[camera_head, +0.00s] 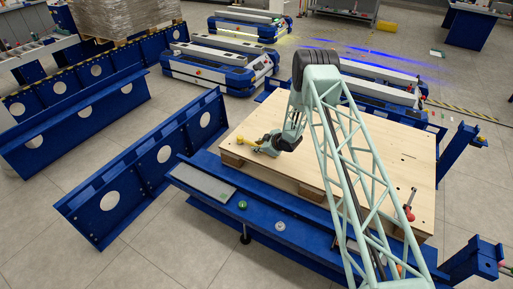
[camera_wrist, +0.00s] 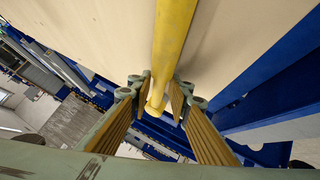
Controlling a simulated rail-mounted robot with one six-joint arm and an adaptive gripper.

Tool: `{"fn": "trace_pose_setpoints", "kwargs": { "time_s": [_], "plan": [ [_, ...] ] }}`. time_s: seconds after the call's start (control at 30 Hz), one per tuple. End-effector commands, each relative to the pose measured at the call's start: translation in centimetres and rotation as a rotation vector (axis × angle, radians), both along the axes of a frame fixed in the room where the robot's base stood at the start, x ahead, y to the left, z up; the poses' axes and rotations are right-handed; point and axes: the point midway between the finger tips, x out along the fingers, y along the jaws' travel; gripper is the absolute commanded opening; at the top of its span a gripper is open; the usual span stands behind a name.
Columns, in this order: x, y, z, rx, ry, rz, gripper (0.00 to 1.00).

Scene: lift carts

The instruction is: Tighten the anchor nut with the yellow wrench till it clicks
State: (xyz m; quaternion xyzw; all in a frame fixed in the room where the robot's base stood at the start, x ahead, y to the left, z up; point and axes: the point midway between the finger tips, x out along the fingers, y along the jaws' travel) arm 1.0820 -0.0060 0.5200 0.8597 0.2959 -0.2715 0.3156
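The yellow wrench shows in the wrist view as a long yellow bar (camera_wrist: 174,35) running down from the top edge, its lower end between my two fingers. In the head view a small yellow part (camera_head: 240,140) shows beside my gripper (camera_head: 266,147), low over the left part of the wooden board. In the wrist view my gripper (camera_wrist: 161,88) has one finger on each side of the bar, both tips very close to it. Whether the pads press on it is not clear. I cannot make out the anchor nut; my gripper and arm cover part of the board.
The wooden board (camera_head: 335,150) lies on a blue frame (camera_head: 315,232). A red-ended tool (camera_head: 408,212) is at its right side. A green knob (camera_head: 242,205) and a pale disc (camera_head: 280,226) sit on the front beam.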

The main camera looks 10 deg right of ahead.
Motion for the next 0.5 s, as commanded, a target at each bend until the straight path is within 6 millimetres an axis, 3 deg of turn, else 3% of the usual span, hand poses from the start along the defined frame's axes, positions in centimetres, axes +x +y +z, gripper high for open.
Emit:
{"fn": "trace_pose_setpoints", "kwargs": {
  "time_s": [0.07, 0.23, 0.5],
  "plan": [
    [0.00, 0.00, 0.00, 0.000, 0.000, 0.000, 0.16],
    [-0.02, 0.00, -0.02, 0.000, 0.000, 0.000, 0.01],
    [-0.01, -0.02, 0.00, 0.000, 0.000, 0.000, 0.00]
  ]
}}
